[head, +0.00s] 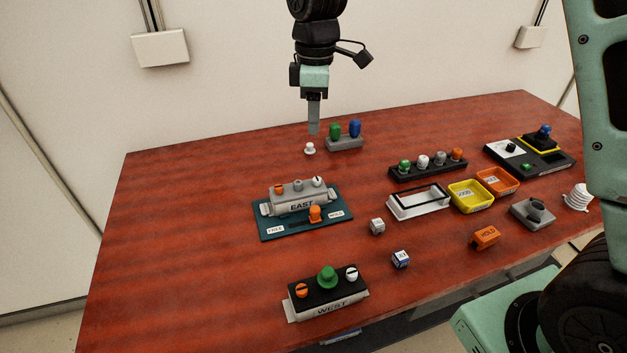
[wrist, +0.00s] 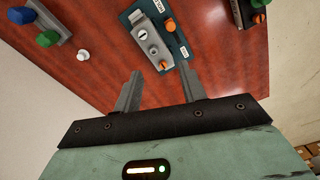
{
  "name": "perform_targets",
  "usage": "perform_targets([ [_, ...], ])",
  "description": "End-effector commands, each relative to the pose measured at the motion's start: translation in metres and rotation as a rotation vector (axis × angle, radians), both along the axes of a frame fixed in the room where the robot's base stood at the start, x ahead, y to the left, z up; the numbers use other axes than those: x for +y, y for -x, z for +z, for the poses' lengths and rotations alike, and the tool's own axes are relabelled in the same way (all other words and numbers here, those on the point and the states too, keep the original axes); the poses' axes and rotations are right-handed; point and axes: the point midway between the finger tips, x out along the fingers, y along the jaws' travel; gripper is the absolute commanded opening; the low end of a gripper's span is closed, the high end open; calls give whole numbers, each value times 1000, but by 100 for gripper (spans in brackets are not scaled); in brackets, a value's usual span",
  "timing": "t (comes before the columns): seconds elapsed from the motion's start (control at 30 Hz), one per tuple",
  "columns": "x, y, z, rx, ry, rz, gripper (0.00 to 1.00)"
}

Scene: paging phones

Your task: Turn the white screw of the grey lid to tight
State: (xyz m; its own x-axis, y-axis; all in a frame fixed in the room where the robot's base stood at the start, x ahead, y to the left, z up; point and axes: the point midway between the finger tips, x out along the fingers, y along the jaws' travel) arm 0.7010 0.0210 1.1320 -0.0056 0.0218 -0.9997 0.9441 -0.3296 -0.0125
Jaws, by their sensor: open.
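The grey lid (head: 292,194) lies on the box labelled EAST (head: 303,205), on a teal base (head: 270,229). On the lid are an orange screw (head: 279,189), a grey knob (head: 298,185) and the white screw (head: 317,182) at its right end. The grey lid (wrist: 151,40) also shows in the wrist view, with the white screw (wrist: 143,34) visible. My gripper (head: 314,130) points down above the back of the table, behind the lid and apart from it. In the wrist view its two fingers (wrist: 148,88) are spread with nothing between them.
The WEST box (head: 330,308) with a black lid stands in front. A loose white peg (head: 309,148) and a grey holder (head: 345,143) with green and blue knobs are near my gripper. A black rack (head: 428,168), trays (head: 470,195) and small blocks (head: 377,227) fill the right.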

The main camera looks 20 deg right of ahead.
Motion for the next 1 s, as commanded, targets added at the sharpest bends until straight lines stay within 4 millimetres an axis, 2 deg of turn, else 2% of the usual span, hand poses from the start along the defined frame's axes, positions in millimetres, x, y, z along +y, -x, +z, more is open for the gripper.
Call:
perform_targets([
  [0.03, -8, -14, -10, -3, 9, 21, 41],
  [0.1, -16, -24, -13, -3, 17, 44, 41],
  [0.27, -21, -29, -20, -3, 23, 62, 41],
  [0.37, -20, -28, -33, 1, 23, 61, 41],
  [1.0, -20, -27, -159, -2, 23, 61, 41],
])
